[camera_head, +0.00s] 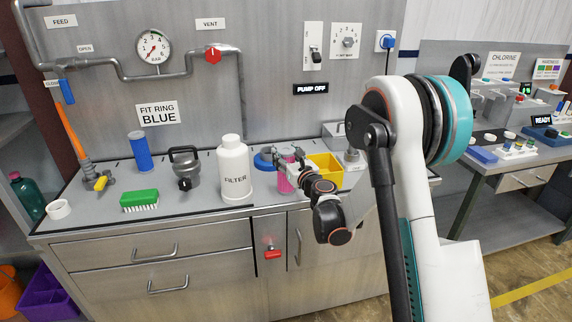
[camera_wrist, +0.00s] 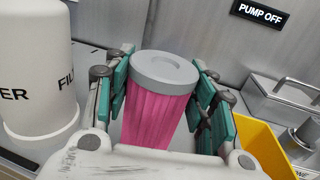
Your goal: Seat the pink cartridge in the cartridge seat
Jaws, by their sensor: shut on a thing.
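The pink cartridge (camera_wrist: 155,115) has a pleated pink body and a grey round cap with a shallow dip in the top. My gripper (camera_wrist: 165,72) is shut on it, with teal finger pads on both sides just below the cap. In the head view the cartridge (camera_head: 284,182) shows only partly behind my gripper, above the counter between the white FILTER vessel (camera_head: 234,170) and the yellow bin (camera_head: 327,168). Its lower end is hidden, so I cannot tell whether it touches anything beneath. I cannot pick out the cartridge seat for certain.
A blue ring-like part (camera_head: 263,161) is beside the FILTER vessel. A metal box (camera_wrist: 285,95) is behind the bin.

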